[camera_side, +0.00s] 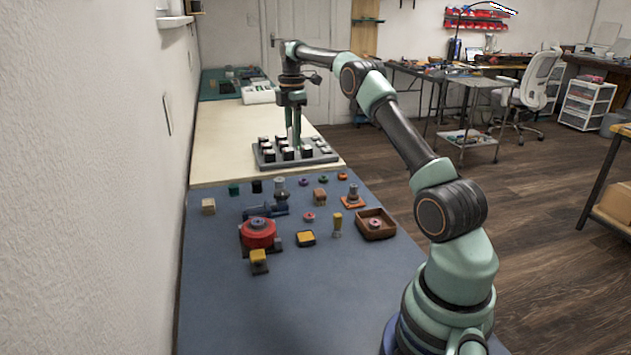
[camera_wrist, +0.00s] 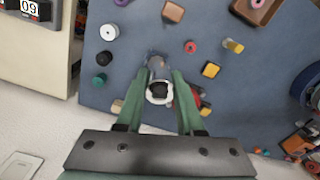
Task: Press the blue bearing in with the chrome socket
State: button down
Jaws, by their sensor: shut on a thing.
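My gripper (camera_side: 294,143) points down; in the side view its fingers overlap the grey rack behind. In the wrist view its green fingers are shut on a chrome socket (camera_wrist: 159,93), a round piece with a pale rim and dark centre hole. In the side view the held piece is hard to make out. A round red fixture (camera_side: 258,237) stands on the blue-grey mat, with a small greyish round part on top. In the wrist view the red fixture (camera_wrist: 196,98) is partly hidden behind the right finger. I cannot clearly tell which part is the blue bearing.
The mat (camera_side: 225,310) carries several small parts, a brown tray (camera_side: 389,234), a yellow block (camera_side: 306,239) and a yellow-handled tool (camera_side: 337,225). A grey rack (camera_side: 322,158) of dark blocks stands on the cream table. The mat's near part is clear. A wall borders the left.

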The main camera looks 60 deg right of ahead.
jog(key=w+a+f, duration=0.2)
jog(key=a, duration=0.7)
send_near(258, 221)
jog(key=shift+f, duration=2.8)
jog(key=shift+f, duration=1.1)
jog(key=shift+r, duration=3.55)
